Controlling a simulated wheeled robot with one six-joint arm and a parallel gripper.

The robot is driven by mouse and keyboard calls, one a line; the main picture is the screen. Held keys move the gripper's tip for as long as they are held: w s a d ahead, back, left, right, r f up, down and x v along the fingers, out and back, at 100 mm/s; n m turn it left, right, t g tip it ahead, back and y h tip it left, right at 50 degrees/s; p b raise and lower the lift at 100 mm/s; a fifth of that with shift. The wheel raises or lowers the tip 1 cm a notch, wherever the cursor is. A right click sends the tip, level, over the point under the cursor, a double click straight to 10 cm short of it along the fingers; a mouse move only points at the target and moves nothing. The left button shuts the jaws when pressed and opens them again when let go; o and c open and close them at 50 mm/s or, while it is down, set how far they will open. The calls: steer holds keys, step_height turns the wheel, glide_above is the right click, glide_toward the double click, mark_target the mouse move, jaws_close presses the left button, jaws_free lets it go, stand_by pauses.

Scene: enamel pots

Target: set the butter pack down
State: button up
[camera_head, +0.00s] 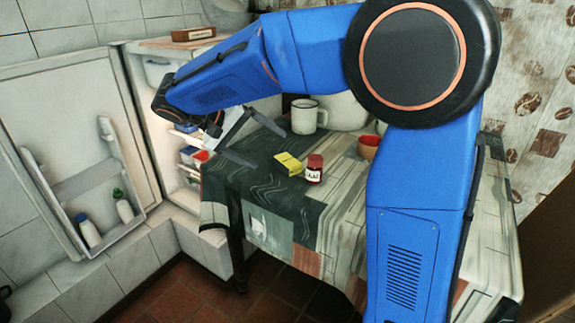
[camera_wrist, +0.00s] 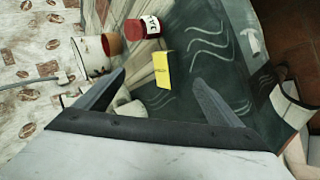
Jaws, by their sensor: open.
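The butter pack is a small yellow block (camera_head: 288,163) lying on the dark patterned cloth of the table (camera_head: 300,215), just left of a red-lidded jar. In the wrist view the yellow pack (camera_wrist: 161,69) shows beyond the fingertips, roughly between them in direction. My gripper (camera_head: 255,143) is open and empty, to the left of the pack and apart from it. In the wrist view its two fingers (camera_wrist: 160,90) are spread wide with nothing between them. How high the gripper is above the cloth is hard to tell.
The red-lidded jar (camera_head: 314,168) stands close by the pack. A white enamel mug (camera_head: 304,116) and a reddish bowl (camera_head: 369,147) stand farther back. An open fridge (camera_head: 187,160) with its door (camera_head: 75,150) swung out is at the left. The cloth in front of the pack is clear.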

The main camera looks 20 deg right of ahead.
steer(key=r+n+y, duration=0.1)
steer(key=r+n, duration=0.1)
steer(key=n, duration=0.3)
steer(key=n+y, duration=0.4)
steer(key=n, duration=1.3)
glide_toward(286, 160)
steer(key=x, duration=0.9)
steer(key=shift+d+f, duration=0.1)
steer(key=shift+f, duration=0.15)
steer(key=c, duration=1.4)
steer(key=shift+r, duration=0.1)
step_height(286, 160, up, 10)
steer(key=shift+f, duration=0.1)
